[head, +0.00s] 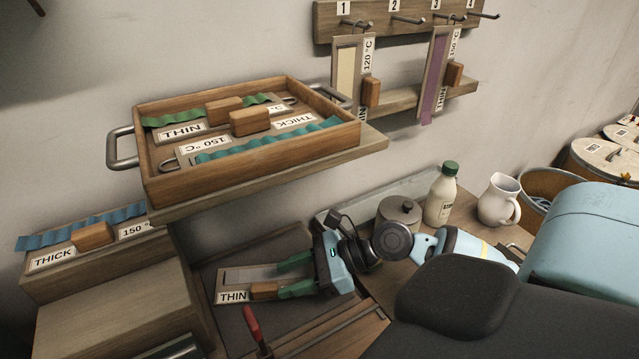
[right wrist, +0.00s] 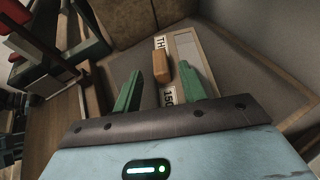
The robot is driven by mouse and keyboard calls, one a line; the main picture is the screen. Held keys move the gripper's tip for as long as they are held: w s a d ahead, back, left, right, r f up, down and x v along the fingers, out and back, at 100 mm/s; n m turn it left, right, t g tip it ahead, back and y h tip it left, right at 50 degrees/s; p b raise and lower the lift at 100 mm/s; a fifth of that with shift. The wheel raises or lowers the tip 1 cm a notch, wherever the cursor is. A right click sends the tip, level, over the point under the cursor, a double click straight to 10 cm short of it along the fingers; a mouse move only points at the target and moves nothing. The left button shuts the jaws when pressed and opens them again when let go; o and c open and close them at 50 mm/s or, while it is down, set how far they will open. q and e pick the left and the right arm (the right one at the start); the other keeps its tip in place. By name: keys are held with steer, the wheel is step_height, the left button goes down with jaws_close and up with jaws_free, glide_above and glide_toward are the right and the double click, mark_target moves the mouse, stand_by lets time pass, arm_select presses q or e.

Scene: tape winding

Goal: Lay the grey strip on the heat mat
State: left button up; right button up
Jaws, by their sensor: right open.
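The grey strip (head: 250,274) is set in a pale board with a THIN label and a wooden block (head: 264,291). The board lies flat on the dark heat mat (head: 236,254). In the right wrist view the strip (right wrist: 186,48), the block (right wrist: 161,67) and a partly covered 150 label show. My right gripper (head: 281,279) is open, its green fingers either side of the block's end of the board, with a gap around the block. Nothing is held. The finger at right in the wrist view hides part of the board. My left gripper is not in view.
A wooden tray (head: 155,185) with teal and green strips stands on a shelf behind. A blue strip (head: 80,228) lies on a box at left. A red-handled tool (head: 252,325) stands at the mat's front. A lidded pot (head: 399,212), bottle (head: 441,197) and jug (head: 497,203) stand at right.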

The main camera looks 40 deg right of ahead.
steer(key=shift+v, duration=3.15)
